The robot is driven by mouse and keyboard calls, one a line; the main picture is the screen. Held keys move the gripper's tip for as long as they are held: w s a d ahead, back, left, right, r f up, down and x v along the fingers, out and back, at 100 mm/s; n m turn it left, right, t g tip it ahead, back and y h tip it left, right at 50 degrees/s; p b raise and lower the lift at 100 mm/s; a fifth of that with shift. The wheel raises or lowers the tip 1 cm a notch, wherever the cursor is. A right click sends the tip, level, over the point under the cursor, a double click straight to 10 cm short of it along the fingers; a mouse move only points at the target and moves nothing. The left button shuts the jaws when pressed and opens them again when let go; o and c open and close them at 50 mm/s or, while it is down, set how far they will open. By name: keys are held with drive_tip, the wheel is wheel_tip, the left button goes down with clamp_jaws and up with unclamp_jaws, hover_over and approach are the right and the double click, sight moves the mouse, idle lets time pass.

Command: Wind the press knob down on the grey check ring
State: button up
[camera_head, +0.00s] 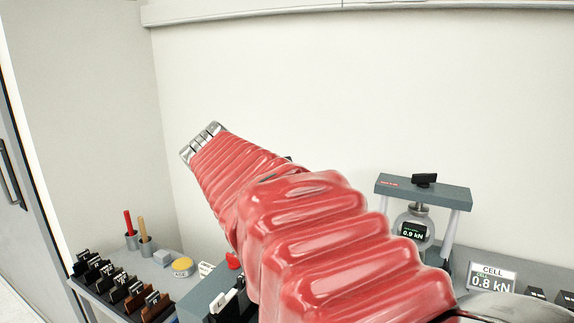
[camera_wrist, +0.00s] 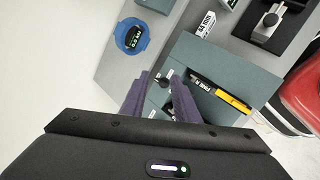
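The press (camera_head: 422,190) stands at the right in the head view, a grey crossbeam on pale posts. Its black press knob (camera_head: 424,179) sits on top of the beam, with nothing touching it. The grey check ring (camera_head: 402,216) is under the beam, with a dark screen reading 0.9 kN. Any gap between ring and press screw is too small to tell. My gripper is hidden in the head view behind my red-sleeved arm. In the wrist view my gripper (camera_wrist: 161,78) has its purple fingers apart, over a grey block, with a small dark item between or beyond the tips.
A CELL sign (camera_head: 491,279) reads 0.8 kN beside the press. Black labelled holders (camera_head: 118,285), a yellow-topped tin (camera_head: 182,265) and cups with red and tan rods stand at the left.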

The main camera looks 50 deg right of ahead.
drive_tip(key=s+d+r+n+g+h, duration=0.1)
drive_tip(key=s+d+r+g, duration=0.15)
drive_tip(key=d, duration=0.55)
drive_tip(key=s+d+r+n+g+h, duration=0.1)
drive_tip(key=s+d+r+g, duration=0.15)
drive_tip(key=d, duration=0.45)
drive_tip(key=n+g, duration=0.1)
drive_tip(key=g, duration=0.3)
approach(423, 174)
drive_tip(key=w+a, duration=0.2)
drive_tip(key=shift+r, duration=0.5)
drive_tip(key=shift+d+h, duration=0.1)
drive_tip(key=shift+h, duration=0.2)
drive_tip(key=x, duration=1.3)
drive_tip(key=shift+s+d+f, duration=0.15)
drive_tip(key=shift+s+f, duration=0.1)
drive_tip(key=shift+s, duration=0.1)
clamp_jaws()
